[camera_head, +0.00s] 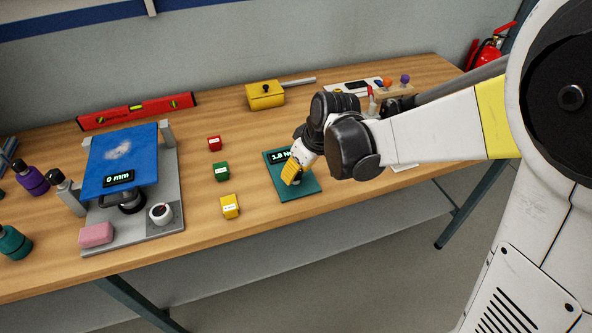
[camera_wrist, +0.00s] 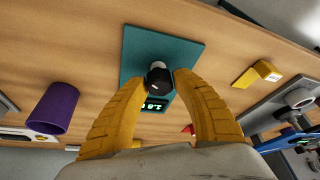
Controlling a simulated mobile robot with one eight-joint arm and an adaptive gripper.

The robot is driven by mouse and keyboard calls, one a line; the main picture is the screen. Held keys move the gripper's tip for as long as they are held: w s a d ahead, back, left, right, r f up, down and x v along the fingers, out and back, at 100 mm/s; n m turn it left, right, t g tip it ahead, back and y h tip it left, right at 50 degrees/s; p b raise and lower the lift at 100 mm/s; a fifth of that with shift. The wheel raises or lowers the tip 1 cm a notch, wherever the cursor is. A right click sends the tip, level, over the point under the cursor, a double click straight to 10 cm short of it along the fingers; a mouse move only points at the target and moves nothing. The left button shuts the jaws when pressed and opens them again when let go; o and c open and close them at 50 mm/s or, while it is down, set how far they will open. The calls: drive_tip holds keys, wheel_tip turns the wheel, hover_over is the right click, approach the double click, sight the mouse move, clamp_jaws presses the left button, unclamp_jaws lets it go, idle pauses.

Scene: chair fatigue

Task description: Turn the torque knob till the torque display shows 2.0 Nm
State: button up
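The torque knob (camera_wrist: 158,76) is dark with a light mark and a pale stem. It stands on a teal plate (camera_head: 303,187), which also shows in the wrist view (camera_wrist: 190,52). The torque display (camera_head: 281,156) reads 1.8 Nm in the head view, its right end hidden by my gripper. In the wrist view the display (camera_wrist: 156,105) is partly covered by the knob. My gripper (camera_head: 291,179) reaches down over the plate. In the wrist view its yellow fingers lie close on both sides of the knob and appear to touch it. In the head view the gripper hides the knob.
Red, green (camera_head: 221,171) and yellow (camera_head: 229,206) blocks stand left of the plate. A grey rig with a blue sheet (camera_head: 119,160) stands farther left. A yellow box (camera_head: 265,95) and a red level (camera_head: 136,111) lie at the back. A purple cup-like thing (camera_wrist: 55,108) shows in the wrist view.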

clamp_jaws()
drive_tip(key=shift+m+t+h, duration=0.3)
drive_tip(key=shift+m+h, duration=0.1)
drive_tip(key=shift+m, duration=0.6)
drive_tip(key=o, duration=0.7)
unclamp_jaws()
drive_tip(key=shift+c, duration=0.2)
drive_tip(key=v, duration=1.2)
